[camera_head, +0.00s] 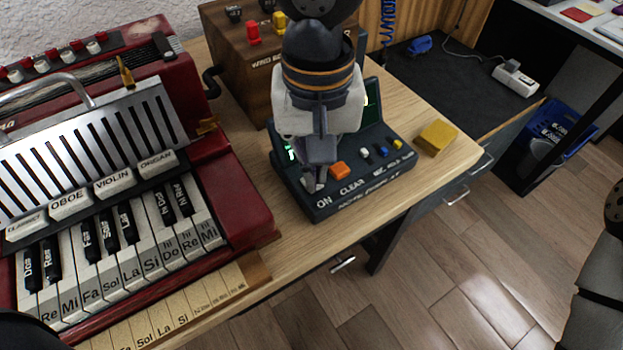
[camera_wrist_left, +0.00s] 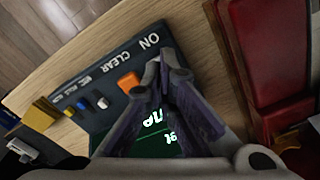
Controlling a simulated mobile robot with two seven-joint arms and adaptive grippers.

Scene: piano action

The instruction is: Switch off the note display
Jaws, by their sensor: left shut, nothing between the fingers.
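The note display (camera_head: 345,203) is a dark teal console on the wooden desk, labelled "ON", "CLEAR" and "NOTE DISPLAY" along its front. Its screen, lit with green characters, shows partly behind my gripper; it also shows in the left wrist view (camera_wrist_left: 158,140). An orange button (camera_head: 338,169) stands above "CLEAR". My left gripper (camera_head: 315,184) is shut and empty, pointing down at the console's left front, just above the "ON" label. In the left wrist view its fingertips (camera_wrist_left: 160,68) are beside the orange button. They hide whatever control sits at "ON", and contact cannot be told.
A red accordion-like keyboard (camera_head: 235,190) stands close on the left. A wooden box (camera_head: 225,50) with colored knobs is behind. A yellow block (camera_head: 437,137) lies right of the console. White, blue and yellow controls line the console's right.

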